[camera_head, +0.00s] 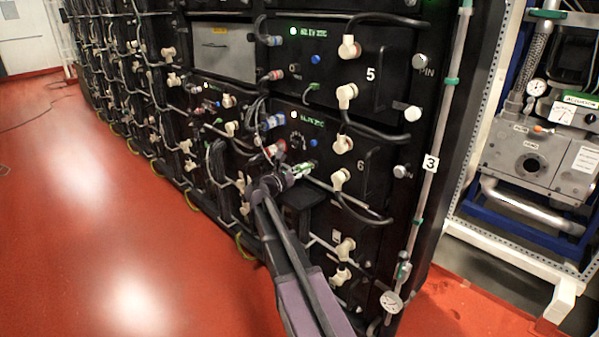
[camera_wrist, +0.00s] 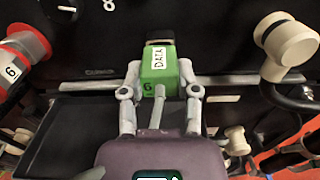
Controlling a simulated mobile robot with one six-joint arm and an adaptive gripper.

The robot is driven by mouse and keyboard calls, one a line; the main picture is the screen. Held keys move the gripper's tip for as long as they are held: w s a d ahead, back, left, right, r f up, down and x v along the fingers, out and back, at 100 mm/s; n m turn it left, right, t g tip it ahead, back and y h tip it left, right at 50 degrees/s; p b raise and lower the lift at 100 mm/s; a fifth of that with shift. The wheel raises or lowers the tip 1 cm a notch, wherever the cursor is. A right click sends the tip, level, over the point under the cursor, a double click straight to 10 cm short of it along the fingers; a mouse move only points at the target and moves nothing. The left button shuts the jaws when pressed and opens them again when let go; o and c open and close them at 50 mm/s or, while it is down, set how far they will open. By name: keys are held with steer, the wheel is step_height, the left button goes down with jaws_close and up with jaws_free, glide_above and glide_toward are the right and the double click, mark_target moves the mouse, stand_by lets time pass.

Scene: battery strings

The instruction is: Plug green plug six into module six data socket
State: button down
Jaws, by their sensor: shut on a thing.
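The green plug six (camera_wrist: 158,60), marked DATA and 6, sits between the fingers of my gripper (camera_wrist: 159,80) in the wrist view. Its dark nose points at the black module front. In the head view the green plug (camera_head: 305,169) shows at the tip of my gripper (camera_head: 290,174), in front of the lower left of module six (camera_head: 345,165). The data socket is not seen clearly; the plug hides the spot ahead of it. I cannot tell whether the nose touches the socket.
A red connector marked 6 (camera_wrist: 22,55) is left of the plug, and a cream elbow connector (camera_wrist: 287,40) is right of it. A grey rail (camera_wrist: 235,80) runs across below. Module five (camera_head: 345,65) is above, with black cables alongside. The red floor (camera_head: 120,220) is open at left.

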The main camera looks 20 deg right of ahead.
steer(key=shift+w+d, duration=0.3)
steer(key=shift+d, duration=0.35)
steer(key=shift+c, duration=1.3)
jaws_free()
steer(key=shift+s+a, duration=0.1)
steer(key=shift+a, duration=0.05)
steer(key=v, duration=1.1)
steer(key=shift+a, duration=0.35)
